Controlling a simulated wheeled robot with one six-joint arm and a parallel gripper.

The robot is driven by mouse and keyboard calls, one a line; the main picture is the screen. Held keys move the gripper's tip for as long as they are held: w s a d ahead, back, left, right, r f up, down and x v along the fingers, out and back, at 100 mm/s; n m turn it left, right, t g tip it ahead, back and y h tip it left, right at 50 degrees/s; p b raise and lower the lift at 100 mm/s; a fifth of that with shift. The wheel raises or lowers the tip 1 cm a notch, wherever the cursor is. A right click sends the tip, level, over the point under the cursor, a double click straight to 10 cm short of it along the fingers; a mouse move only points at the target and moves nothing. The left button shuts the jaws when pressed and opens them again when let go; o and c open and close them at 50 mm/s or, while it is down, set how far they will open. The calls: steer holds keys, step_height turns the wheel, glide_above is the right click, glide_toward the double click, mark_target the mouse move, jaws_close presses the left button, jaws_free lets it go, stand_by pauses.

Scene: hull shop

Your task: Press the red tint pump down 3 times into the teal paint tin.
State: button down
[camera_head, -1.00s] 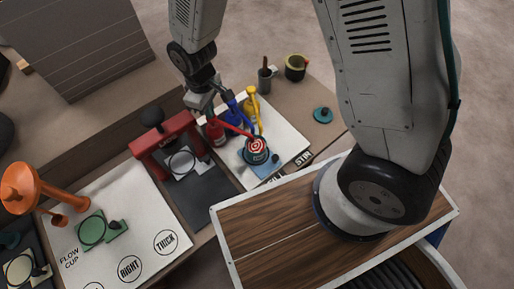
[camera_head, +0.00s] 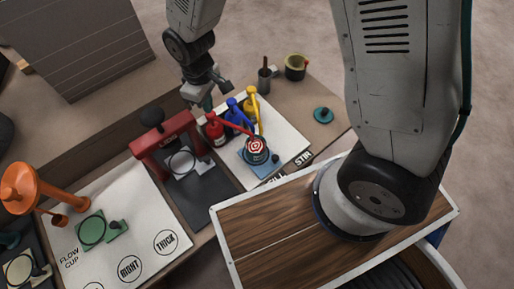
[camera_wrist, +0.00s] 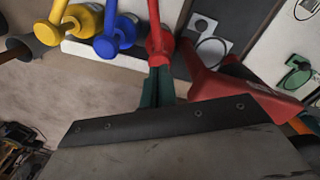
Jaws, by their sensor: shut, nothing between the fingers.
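The red tint pump (camera_head: 214,132) stands at the left of a row of three pumps. Its long red spout reaches right, over the paint tin (camera_head: 256,158). The tin looks dark teal, shows red and white rings on top, and sits on a small blue square. My gripper (camera_head: 208,104) is shut and empty, with its teal fingertips just above the red pump's head. In the wrist view, the shut fingertips (camera_wrist: 158,88) overlap the near end of the red pump (camera_wrist: 156,42); I cannot tell whether they touch it.
A blue pump (camera_head: 236,116) and a yellow pump (camera_head: 252,105) stand close to the right of the red one. A red press-like stand (camera_head: 165,138) is close on the left. A dark cup (camera_head: 265,80) and an olive pot (camera_head: 295,67) stand behind.

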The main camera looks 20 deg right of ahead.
step_height(320, 180, up, 6)
stand_by(0.8)
stand_by(0.4)
